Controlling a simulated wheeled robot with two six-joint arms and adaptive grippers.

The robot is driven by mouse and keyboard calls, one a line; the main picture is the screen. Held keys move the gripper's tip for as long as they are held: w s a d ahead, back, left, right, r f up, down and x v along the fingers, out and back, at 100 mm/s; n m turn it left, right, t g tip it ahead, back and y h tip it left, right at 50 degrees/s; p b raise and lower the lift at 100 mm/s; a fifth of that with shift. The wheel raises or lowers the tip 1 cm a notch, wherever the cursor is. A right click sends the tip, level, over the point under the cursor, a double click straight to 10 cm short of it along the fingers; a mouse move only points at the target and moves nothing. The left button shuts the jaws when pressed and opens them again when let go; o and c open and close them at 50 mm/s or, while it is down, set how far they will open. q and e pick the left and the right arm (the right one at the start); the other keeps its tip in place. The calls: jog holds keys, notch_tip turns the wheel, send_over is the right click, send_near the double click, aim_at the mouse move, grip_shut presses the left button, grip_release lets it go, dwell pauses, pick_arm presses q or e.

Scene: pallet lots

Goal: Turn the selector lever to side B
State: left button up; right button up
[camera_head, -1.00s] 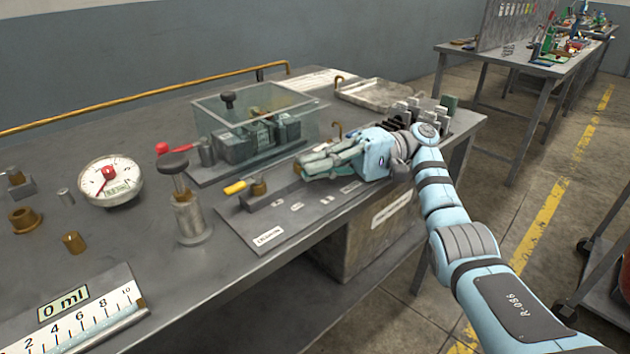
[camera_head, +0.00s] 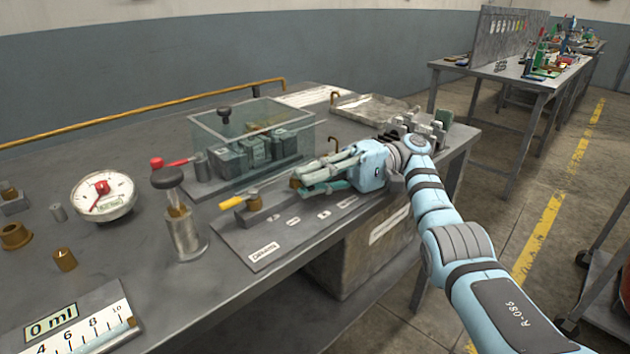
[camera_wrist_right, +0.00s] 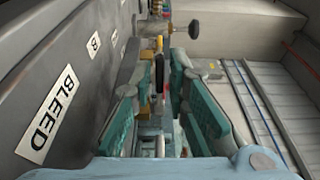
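My left gripper is out of view.
A clear box (camera_head: 250,135) over grey blocks stands behind the panel. A red-handled lever (camera_head: 157,163), a black-knobbed cylinder (camera_head: 185,235) and a dial gauge (camera_head: 104,196) stand to its left. A metal tray (camera_head: 375,108) lies at the back right.

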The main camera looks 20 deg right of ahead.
jog(key=shift+r, duration=0.4)
jog(key=o, duration=1.5)
jog(key=r, duration=0.5)
jog(key=w+r, duration=0.1)
jog(key=r, duration=0.2)
jog(key=shift+r, duration=0.65)
notch_tip(320, 180, down, 4)
jog(key=shift+w+r+m, duration=0.1)
jog(key=shift+r+m, duration=0.05)
jog(key=shift+m, duration=0.35)
jog(key=shift+c, duration=0.2)
jog(key=p, duration=0.3)
jog(key=shift+r+p, duration=0.3)
jog(key=shift+p, duration=0.5)
jog(key=shift+a+f, duration=0.1)
jog(key=shift+f, duration=0.3)
